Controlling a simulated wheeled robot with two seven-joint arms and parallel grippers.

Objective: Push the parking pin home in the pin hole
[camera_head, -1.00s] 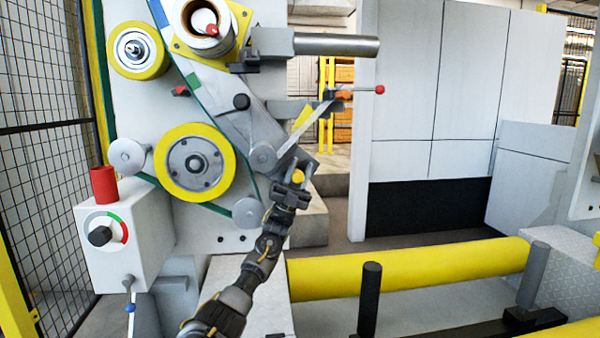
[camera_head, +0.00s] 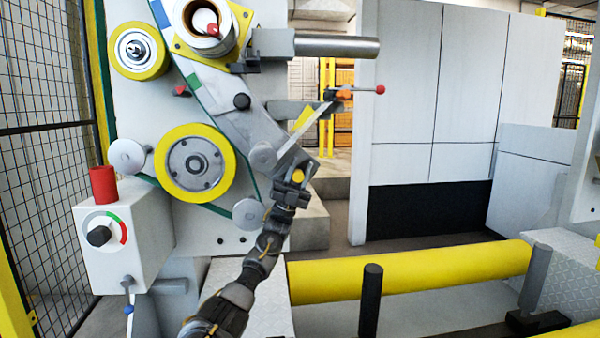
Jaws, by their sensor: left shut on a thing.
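The parking pin shows as a small yellow knob (camera_head: 298,175) at the lower end of the grey slanted arm of the machine. My left gripper (camera_head: 297,182) comes up from below and is shut on the knob. The pin's shaft and the pin hole are hidden behind the knob and fingers, so I cannot tell how deep the pin sits. My right gripper is not in view.
A thick yellow roller bar (camera_head: 410,272) and a dark upright post (camera_head: 370,300) stand to the right of my left arm. A yellow-rimmed wheel (camera_head: 195,163) and a grey roller (camera_head: 248,212) are just left. A red-tipped lever (camera_head: 365,90) juts out above.

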